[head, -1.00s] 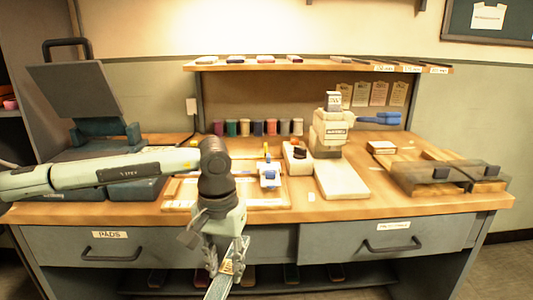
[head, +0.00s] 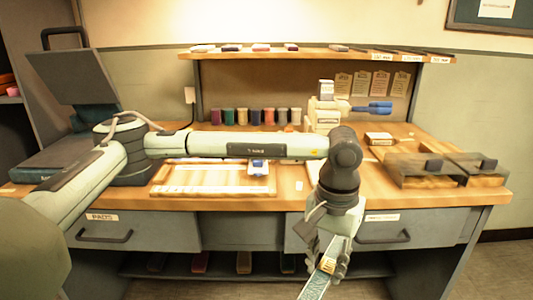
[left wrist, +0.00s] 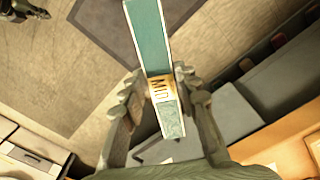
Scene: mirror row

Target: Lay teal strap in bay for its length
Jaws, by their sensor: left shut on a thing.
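My left gripper (head: 328,262) is shut on the teal strap (head: 314,287) in front of the bench, below the worktop edge. In the left wrist view the strap (left wrist: 148,38) runs lengthwise between the fingers (left wrist: 160,100), with a yellowish band that seems to read MID. Three small labelled places (head: 411,58) sit at the right end of the upper shelf, with dark bars behind them; their lettering is too blurred to read. A dark jointed part (left wrist: 28,8) at the top left of the left wrist view may be my right gripper; its jaws cannot be made out.
The wooden worktop (head: 230,203) carries a framed board (head: 165,180), a white press-like device (head: 326,115) and grey-topped wooden blocks (head: 425,180) at right. The upper shelf (head: 300,52) overhangs a row of coloured spools (head: 255,117). Drawers with handles (head: 105,237) front the bench.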

